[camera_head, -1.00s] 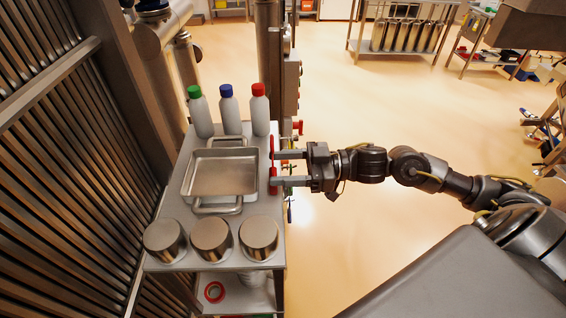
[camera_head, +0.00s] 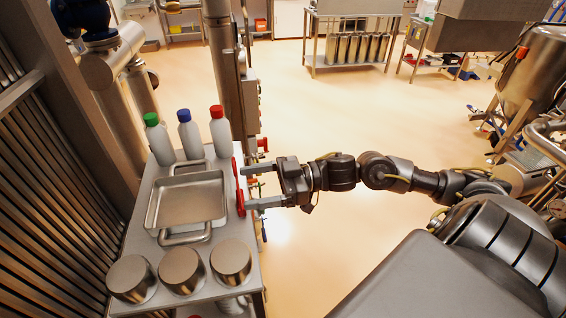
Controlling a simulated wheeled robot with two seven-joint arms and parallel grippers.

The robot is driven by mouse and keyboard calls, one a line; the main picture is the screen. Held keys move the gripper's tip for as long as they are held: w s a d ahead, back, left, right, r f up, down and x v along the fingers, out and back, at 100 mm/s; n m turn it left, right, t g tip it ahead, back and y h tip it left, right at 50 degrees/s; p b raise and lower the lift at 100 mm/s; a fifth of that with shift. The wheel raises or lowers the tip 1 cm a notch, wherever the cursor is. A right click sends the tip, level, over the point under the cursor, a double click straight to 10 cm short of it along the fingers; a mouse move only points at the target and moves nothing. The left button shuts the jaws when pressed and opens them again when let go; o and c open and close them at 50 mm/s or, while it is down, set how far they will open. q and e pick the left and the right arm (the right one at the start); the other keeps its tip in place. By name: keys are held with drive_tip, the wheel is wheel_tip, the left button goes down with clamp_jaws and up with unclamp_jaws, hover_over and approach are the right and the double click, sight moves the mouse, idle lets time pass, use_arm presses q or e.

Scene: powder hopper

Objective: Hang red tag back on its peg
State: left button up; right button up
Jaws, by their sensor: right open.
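My right gripper (camera_head: 246,187) reaches in from the right to the right edge of the steel cart. It is open, its two fingers apart and pointing left. Red pieces (camera_head: 240,203) show at both fingertips, along the cart's right edge. I cannot tell whether they are the red tag or part of the fingers. No peg can be made out clearly. Small coloured parts show just behind and below the fingers, too small to name. My left gripper is not in view.
The cart top (camera_head: 140,238) carries a steel tray (camera_head: 150,212), three bottles with green, blue and red caps (camera_head: 219,132), and three steel cups (camera_head: 231,262). A column with a red knob (camera_head: 262,145) stands behind. The floor (camera_head: 380,120) to the right is clear.

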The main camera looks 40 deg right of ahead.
drive_tip(key=v, duration=1)
drive_tip(key=shift+s+d, duration=0.2)
drive_tip(key=shift+d, duration=0.05)
drive_tip(key=shift+d, duration=0.1)
